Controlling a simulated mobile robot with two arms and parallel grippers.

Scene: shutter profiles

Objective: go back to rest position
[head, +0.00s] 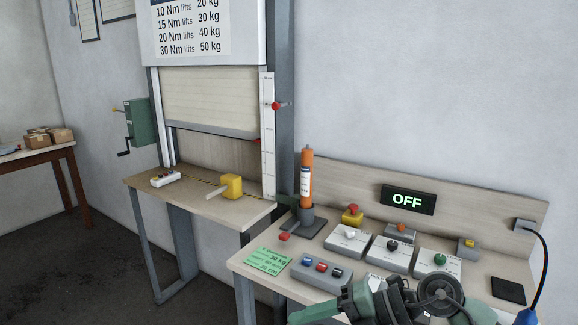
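A green and black jointed assembly (440,297) crosses the bottom edge of the head view, in front of the right bench. It looks like part of my arm, seemingly the right one. Its fingertips cannot be made out, so I cannot tell whether that gripper is open or shut, or holds anything. My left gripper is not in view.
The right bench (250,262) carries an orange tool (306,178) upright in a dark holder, several button boxes and an OFF display (407,199). A black cable (544,265) hangs at the right. A shutter (210,100) stands behind the left bench (150,188). Floor shows at left.

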